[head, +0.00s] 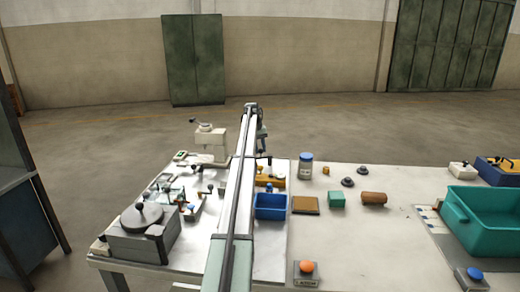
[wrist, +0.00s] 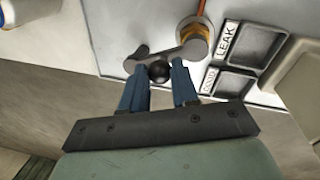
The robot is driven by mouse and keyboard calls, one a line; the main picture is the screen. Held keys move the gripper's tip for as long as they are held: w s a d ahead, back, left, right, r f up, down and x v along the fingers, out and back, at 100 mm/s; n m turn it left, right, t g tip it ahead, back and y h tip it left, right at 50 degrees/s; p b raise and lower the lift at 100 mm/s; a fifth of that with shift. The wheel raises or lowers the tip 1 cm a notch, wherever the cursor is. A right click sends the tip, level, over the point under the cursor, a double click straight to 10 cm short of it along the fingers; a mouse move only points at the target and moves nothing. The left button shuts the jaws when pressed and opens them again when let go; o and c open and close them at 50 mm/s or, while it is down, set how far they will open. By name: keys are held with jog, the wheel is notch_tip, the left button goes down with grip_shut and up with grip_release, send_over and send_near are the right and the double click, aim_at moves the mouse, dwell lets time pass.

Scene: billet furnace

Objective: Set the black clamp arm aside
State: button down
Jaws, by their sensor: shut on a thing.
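In the wrist view, my gripper (wrist: 159,68) has its two blue fingers on either side of a black ball knob (wrist: 158,72) and is shut on it. The knob belongs to a grey lever, which I take for the clamp arm (wrist: 170,54). The lever runs to a brass-coloured round fitting (wrist: 207,27) with an orange rod above it. The lever looks joined to the fitting, though the join is partly hidden. In the head view my own arm covers most of this spot.
In the head view, a blue bin (head: 270,207), brown square tray (head: 305,205), green block (head: 336,199) and brown cylinder (head: 373,198) stand to the right.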

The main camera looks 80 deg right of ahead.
jog(key=shift+s+a+n, duration=0.1)
jog(key=shift+a+n, duration=0.05)
jog(key=shift+n, duration=0.15)
jog(key=s+a+n+t+h, duration=0.1)
jog(key=s+n, duration=0.5)
jog(key=n, duration=0.9)
jog(key=shift+a+t+h, duration=0.3)
jog(key=shift+a+t, duration=0.4)
jog(key=shift+a, duration=0.1)
jog(key=shift+s+n, duration=0.15)
jog(key=shift+n, duration=0.15)
jog(key=c, duration=0.9)
grip_release()
jog(key=shift+o, duration=0.2)
notch_tip(320, 180, up, 14)
jog(key=a, duration=0.2)
jog(key=shift+a+f, duration=0.2)
jog(key=shift+a, duration=0.1)
